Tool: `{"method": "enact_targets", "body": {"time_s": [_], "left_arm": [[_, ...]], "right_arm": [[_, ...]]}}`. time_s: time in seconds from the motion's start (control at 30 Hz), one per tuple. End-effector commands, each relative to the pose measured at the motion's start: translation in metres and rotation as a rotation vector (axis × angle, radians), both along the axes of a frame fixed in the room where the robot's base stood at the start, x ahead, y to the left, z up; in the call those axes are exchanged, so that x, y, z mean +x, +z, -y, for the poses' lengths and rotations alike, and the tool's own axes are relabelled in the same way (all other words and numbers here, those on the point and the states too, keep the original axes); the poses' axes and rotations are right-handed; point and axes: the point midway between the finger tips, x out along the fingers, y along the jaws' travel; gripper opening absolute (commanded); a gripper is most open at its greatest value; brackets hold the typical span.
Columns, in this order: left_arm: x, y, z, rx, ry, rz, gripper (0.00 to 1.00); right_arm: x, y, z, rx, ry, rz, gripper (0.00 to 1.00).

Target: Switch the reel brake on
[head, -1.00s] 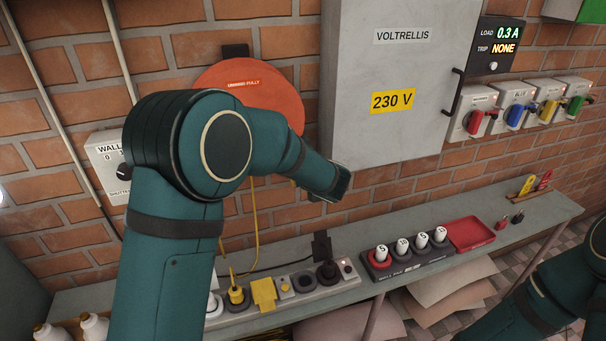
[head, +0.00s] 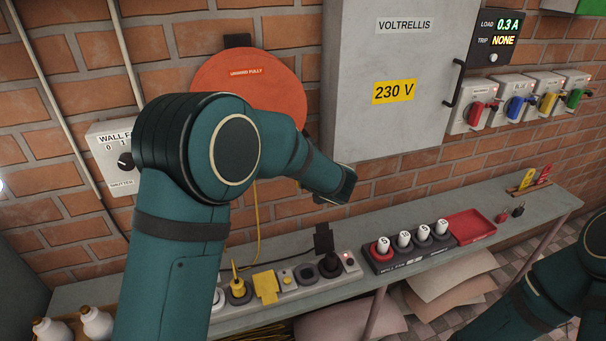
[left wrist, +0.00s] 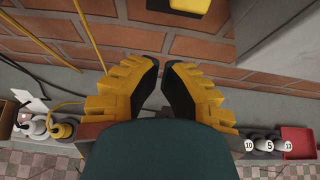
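The reel (head: 235,88) is a large orange disc on the brick wall, labelled for unwinding fully. My left arm covers its lower part, and I cannot make out a brake control on it. A yellow cable hangs below it. My left gripper (left wrist: 162,66) shows in the left wrist view with yellow fingers and dark pads, the tips a small gap apart with nothing between them. A yellow-orange part (left wrist: 188,6) on a dark piece shows at the top, unclear. My right gripper is out of view.
A grey cabinet (head: 390,55) stands right of the reel. A wall fan switch (head: 122,155) is at left. The bench below holds a socket strip (head: 315,287), a rack of white plugs (head: 385,262) and a red tray (head: 472,226). Coloured isolator switches (head: 515,103) line the right wall.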

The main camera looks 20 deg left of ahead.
Motion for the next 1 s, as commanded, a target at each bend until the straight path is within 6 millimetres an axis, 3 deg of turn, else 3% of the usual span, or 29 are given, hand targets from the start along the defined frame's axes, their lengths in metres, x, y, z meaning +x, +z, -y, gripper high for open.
{"method": "enact_targets", "body": {"time_s": [0.2,0.4,0.63,1.0], "left_arm": [[-0.029,0.036,0.021,-0.003,-0.002,0.004,0.0],[-0.049,0.059,0.034,-0.002,0.001,0.003,0.0],[-0.059,0.069,0.04,0.0,0.001,0.0,0.0],[-0.06,0.067,0.04,-0.005,0.004,-0.004,0.0]], "right_arm": [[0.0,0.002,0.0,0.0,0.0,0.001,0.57],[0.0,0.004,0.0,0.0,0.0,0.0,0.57],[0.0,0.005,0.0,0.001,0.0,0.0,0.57],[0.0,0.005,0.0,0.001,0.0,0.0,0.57]]}}
